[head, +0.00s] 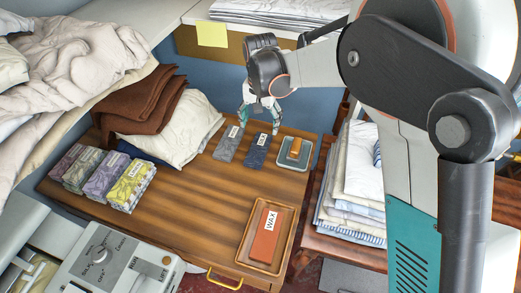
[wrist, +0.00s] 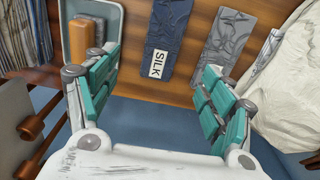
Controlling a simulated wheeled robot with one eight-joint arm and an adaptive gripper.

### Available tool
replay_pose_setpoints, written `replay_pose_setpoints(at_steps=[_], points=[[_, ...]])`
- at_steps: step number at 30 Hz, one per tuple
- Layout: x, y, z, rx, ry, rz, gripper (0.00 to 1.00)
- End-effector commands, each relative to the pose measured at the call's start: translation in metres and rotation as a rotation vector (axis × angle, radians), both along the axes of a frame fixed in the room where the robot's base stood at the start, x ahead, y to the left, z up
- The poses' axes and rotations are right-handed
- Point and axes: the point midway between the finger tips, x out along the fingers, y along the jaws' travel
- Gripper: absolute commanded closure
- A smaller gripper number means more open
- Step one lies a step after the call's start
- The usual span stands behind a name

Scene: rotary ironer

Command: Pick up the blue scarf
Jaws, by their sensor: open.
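The blue scarf (head: 258,153) is a flat, dark blue folded strip with a white SILK label, lying on the wooden table. In the wrist view the scarf (wrist: 170,32) shows at the top centre, with its labelled end nearest the gripper. My gripper (head: 260,118) is open and empty at the scarf's far end, apparently above the table. In the wrist view the teal fingers of my gripper (wrist: 157,75) are spread wide, with the scarf between and beyond them. I cannot tell the exact height above the scarf.
A grey scarf (head: 228,148) lies just left, and a tray with an orange-brown block (head: 295,149) just right. A cream cloth (head: 182,130) and brown cloth (head: 140,105) lie further left. The wax tray (head: 244,256) is in front. Table between is clear.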

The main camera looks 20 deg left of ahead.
Motion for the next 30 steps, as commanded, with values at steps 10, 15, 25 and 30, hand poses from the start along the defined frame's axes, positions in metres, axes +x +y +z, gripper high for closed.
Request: replay_pose_setpoints(at_steps=[10, 15, 25, 30], points=[[0.001, 0.000, -0.059, 0.001, -0.001, 0.001, 0.25], [0.000, 0.000, -0.066, 0.001, -0.001, 0.001, 0.25], [-0.005, 0.004, -0.107, 0.001, -0.001, 0.001, 0.25], [-0.005, 0.004, -0.117, 0.001, -0.001, 0.001, 0.25]])
